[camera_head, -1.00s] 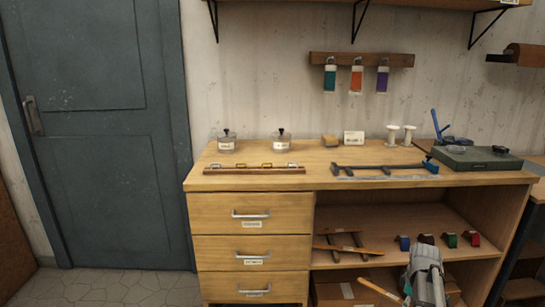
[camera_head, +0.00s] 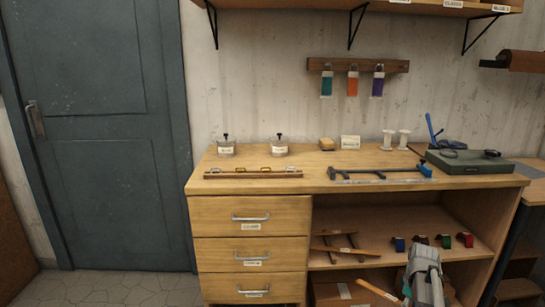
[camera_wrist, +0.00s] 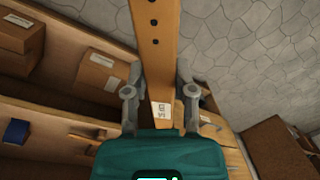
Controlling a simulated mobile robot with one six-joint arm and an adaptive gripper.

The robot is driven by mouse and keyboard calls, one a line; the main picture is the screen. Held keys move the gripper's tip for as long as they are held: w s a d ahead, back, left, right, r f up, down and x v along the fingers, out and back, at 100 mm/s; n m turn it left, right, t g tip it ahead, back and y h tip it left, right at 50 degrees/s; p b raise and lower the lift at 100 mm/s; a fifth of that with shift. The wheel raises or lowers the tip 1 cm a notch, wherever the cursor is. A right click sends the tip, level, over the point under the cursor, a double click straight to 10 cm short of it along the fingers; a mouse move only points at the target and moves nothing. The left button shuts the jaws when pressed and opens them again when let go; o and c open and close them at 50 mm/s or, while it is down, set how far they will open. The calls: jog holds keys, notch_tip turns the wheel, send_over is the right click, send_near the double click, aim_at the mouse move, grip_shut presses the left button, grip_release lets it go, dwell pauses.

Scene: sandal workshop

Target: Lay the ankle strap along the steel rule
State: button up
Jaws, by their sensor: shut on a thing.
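The ankle strap (camera_wrist: 157,40) is a tan leather band with several dark holes and a white label, seen in the wrist view. My gripper (camera_wrist: 160,90) is shut on it, one finger at each side. In the head view my gripper (camera_head: 412,290) is at the bottom right, in front of the shelves and below the bench top. The strap (camera_head: 378,291) sticks out to its left, tilted. The steel rule (camera_head: 375,181) appears as a thin grey strip on the bench top near the front edge, in front of a blue and dark clamp-like bar (camera_head: 380,172).
The bench top (camera_head: 315,182) has clear wood between the wooden rail with clips (camera_head: 253,174) and the rule. A dark green slab (camera_head: 475,167) lies at right. Coloured blocks (camera_head: 465,240) sit on the shelf below.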

notch_tip(320, 180, up, 29)
jog(key=p, duration=2.8)
jog(key=shift+p, duration=0.35)
